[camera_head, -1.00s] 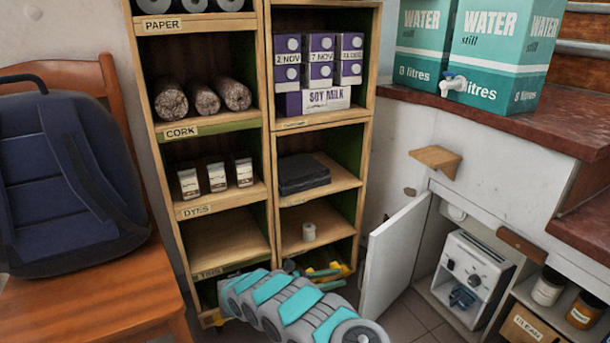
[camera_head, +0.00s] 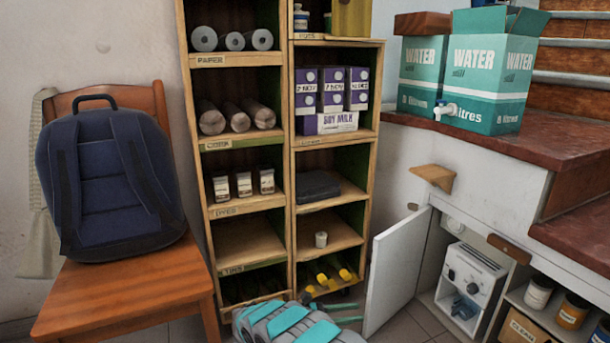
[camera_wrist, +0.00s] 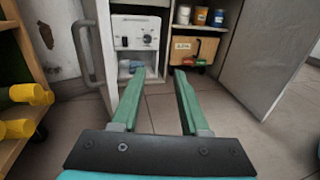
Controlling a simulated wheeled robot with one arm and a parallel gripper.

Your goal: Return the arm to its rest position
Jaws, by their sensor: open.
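My gripper shows in the wrist view (camera_wrist: 158,73) with its two green fingers spread apart and nothing between them. In the head view, my gripper (camera_head: 356,312) is low at the bottom centre, in front of the shelf unit's lowest compartments. My grey and teal arm (camera_head: 285,324) is mostly cut off by the bottom edge. The fingers point toward the open cupboard, and floor tiles show between them.
An open white cabinet door (camera_head: 397,268) stands right of my gripper, beside a white device (camera_head: 471,283). The wooden shelf unit (camera_head: 288,180) is behind. A chair (camera_head: 125,285) with a backpack (camera_head: 108,185) is left. Yellow items (camera_wrist: 30,95) sit left in the wrist view.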

